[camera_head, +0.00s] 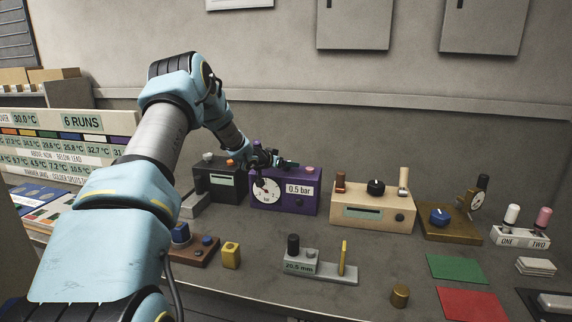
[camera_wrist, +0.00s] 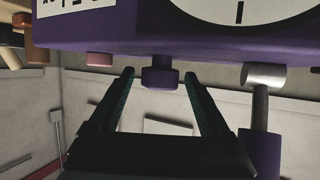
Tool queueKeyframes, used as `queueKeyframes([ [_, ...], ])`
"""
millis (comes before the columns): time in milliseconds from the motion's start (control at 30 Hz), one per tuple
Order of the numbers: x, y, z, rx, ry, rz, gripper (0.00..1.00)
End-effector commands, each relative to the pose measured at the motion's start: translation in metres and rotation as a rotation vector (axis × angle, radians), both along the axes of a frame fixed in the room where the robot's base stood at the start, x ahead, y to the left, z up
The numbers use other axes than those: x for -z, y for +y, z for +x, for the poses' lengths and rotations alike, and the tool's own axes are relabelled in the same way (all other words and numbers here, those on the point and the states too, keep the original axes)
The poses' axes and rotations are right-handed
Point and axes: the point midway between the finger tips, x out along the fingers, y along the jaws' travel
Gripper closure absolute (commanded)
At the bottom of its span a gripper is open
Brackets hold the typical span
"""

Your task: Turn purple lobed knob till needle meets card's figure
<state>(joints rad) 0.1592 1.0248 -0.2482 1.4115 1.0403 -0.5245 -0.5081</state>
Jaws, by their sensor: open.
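The purple gauge box (camera_head: 292,205) stands on the bench with a round white dial (camera_head: 266,191) and a card (camera_head: 299,190) reading 0.5 bar. My gripper partly covers the dial's top in the head view, and I cannot read the needle's exact position. The purple lobed knob (camera_wrist: 160,78) sits on the box's top in the wrist view, which is upside down. My gripper (camera_head: 286,163) is above the box. In the wrist view its two open fingers (camera_wrist: 159,92) lie either side of the knob, with gaps visible; it is not gripped.
A grey post with a purple end (camera_wrist: 262,150) and a pink knob (camera_wrist: 99,59) stand on the same box, flanking the lobed knob. A black box (camera_head: 215,182) is left, a cream box (camera_head: 372,208) right. Small fixtures, including a yellow block (camera_head: 231,255), stand in front.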

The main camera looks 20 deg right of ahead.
Motion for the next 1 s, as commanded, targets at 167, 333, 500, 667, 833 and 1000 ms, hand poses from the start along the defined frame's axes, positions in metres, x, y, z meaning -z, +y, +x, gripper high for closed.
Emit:
queueKeyframes([
  [167,-0.006,0.016,-0.011,-0.001,-0.002,0.0,0.19],
  [333,-0.018,0.039,-0.03,-0.002,-0.002,0.001,0.19],
  [500,-0.029,0.06,-0.048,-0.001,-0.001,0.001,0.19],
  [667,-0.037,0.073,-0.057,-0.002,-0.001,0.0,0.19],
  [833,-0.04,0.076,-0.061,0.0,0.001,0.001,0.19],
  [1000,-0.04,0.076,-0.061,0.0,0.001,0.001,0.19],
])
